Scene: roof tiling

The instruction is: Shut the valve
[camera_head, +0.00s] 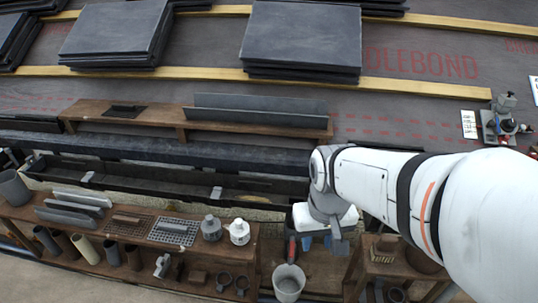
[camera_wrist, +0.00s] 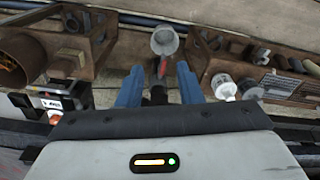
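In the head view a dark upright fitting with a red lever (camera_head: 291,249), which looks like the valve, stands below the gutter, above a grey bucket (camera_head: 288,283). In the wrist view the red lever (camera_wrist: 163,67) shows in front of the bucket (camera_wrist: 164,38). A black part (camera_wrist: 157,95) below it lies between my fingers, partly hidden by the gripper body. My gripper (camera_wrist: 159,70) has two blue fingers spread wide, with the lever between their tips in the picture. I cannot tell whether they touch it. In the head view my gripper (camera_head: 316,241) is just right of the lever.
A wooden bench (camera_head: 200,211) with pipes and fittings stands left of the bucket. Another wooden rack (camera_head: 392,262) stands on the right. The black gutter (camera_head: 150,181) runs behind my gripper. Slate stacks (camera_head: 302,38) lie on the roof, and a small device (camera_head: 500,120) sits at far right.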

